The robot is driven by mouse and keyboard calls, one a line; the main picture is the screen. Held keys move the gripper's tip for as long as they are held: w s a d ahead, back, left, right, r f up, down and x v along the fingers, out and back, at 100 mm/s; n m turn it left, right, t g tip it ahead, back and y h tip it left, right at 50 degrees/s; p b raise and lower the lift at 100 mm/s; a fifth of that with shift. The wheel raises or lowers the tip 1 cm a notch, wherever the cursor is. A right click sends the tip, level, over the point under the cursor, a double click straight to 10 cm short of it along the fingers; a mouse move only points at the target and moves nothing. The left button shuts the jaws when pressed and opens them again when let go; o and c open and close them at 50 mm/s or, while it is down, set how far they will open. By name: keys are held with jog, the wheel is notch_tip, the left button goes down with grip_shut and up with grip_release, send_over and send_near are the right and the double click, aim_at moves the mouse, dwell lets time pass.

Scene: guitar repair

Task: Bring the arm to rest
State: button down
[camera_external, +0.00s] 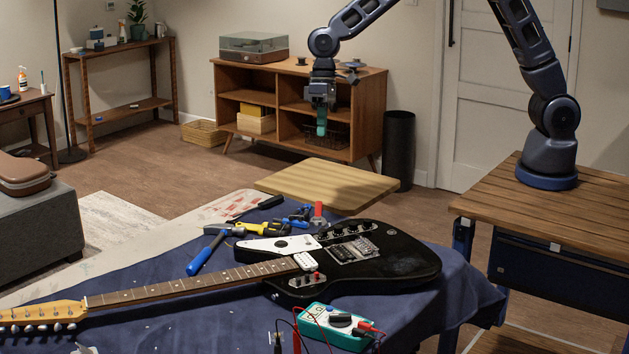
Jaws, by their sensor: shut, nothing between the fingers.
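My gripper (321,128) hangs pointing down in the upper middle of the view, with teal fingertips. It is shut and empty, above the far part of the work table, in front of the wooden cabinet. My arm arches up from its base on the wooden bench at right, and its top is cut off by the frame edge. A black electric guitar (400,262) lies flat on the blue cloth (222,306), with its neck to the left. The gripper is clear of the guitar and of everything on the cloth.
A wooden board (327,183) lies at the table's far end, below the gripper. A hammer (207,252), pliers and other tools lie behind the guitar. A teal multimeter (338,326) with red leads lies in front. A cabinet (365,92) and black bin (399,150) stand behind.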

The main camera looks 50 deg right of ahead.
jog(key=s+d+r+m+t, duration=0.1)
jog(key=d+r, duration=0.5)
jog(key=d, duration=0.4)
jog(key=s+d+r+t, duration=0.1)
jog(key=d+r, duration=0.4)
jog(key=d, duration=0.4)
jog(key=d+r+m+t, duration=0.1)
jog(key=d+r, duration=0.5)
jog(key=d, duration=0.4)
jog(key=s+d+r+m+t+h, duration=0.1)
jog(key=s+d+m+t+h, duration=0.1)
jog(key=s+d, duration=1.8)
jog(key=d+t, duration=0.1)
jog(key=d, duration=0.1)
jog(key=shift+s+d+r+m+h, duration=0.2)
jog(key=shift+d+r+m+h, duration=0.1)
jog(key=shift+d+m, duration=0.1)
jog(key=shift+a, duration=0.1)
